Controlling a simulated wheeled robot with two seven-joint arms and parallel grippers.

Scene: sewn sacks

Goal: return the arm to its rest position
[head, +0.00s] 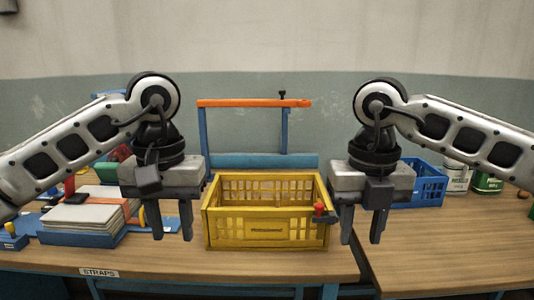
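My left gripper (172,236) hangs fingers-down at the left of the yellow crate, with a gap between its fingers and nothing between them. My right gripper (361,240) hangs fingers-down at the right of the crate, also with its fingers apart and empty. Both arms come in from the sides at about the same height. The yellow crate (266,228) stands on the wooden workbench (240,266) between the grippers.
A blue frame with an orange top bar (250,103) stands behind the crate. A stack of pale folded cloth (82,216) lies at the left. A blue crate (427,185) and cans (487,184) stand at the right. A small red-topped item (319,208) is at the crate's right corner.

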